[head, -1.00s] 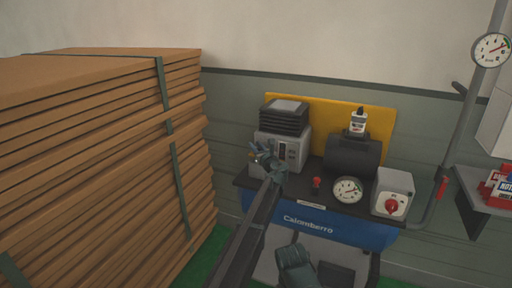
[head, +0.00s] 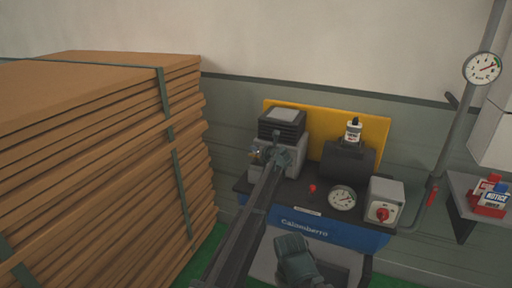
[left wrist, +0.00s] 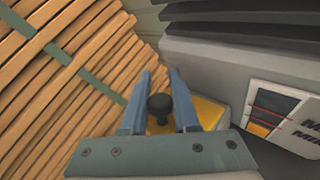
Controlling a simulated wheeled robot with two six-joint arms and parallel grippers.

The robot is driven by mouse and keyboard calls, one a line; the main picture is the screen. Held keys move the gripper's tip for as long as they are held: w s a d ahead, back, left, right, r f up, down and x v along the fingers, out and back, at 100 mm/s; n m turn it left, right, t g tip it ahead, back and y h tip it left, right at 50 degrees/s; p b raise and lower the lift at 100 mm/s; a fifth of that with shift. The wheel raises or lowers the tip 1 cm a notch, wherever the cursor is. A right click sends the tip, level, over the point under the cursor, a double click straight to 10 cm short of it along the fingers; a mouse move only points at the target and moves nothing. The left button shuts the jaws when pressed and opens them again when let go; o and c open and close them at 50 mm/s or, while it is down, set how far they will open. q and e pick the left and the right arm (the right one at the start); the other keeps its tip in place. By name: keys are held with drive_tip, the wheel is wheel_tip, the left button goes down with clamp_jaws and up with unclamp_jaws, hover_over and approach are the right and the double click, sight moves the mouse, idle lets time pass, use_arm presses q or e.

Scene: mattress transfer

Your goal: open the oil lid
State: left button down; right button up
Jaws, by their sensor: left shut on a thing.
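In the left wrist view a dark round knob (left wrist: 160,104), which looks like the oil lid, sits between the two blue-grey fingers of my left gripper (left wrist: 159,95). The gripper is shut on it. In the head view my left gripper (head: 279,155) is at the front of the grey compressor head (head: 293,160), below its black finned top (head: 282,125). The knob is hidden there by the gripper and arm.
A tall stack of brown boards (head: 100,150) stands on the left. A white bottle with a black cap (head: 353,132) stands on the dark tank (head: 347,160). A gauge (head: 342,198), a red-knobbed box (head: 385,203) and a blue panel (head: 330,232) are to the right.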

use_arm(q)
drive_tip(key=c, duration=0.7)
unclamp_jaws()
drive_tip(key=shift+o, duration=0.2)
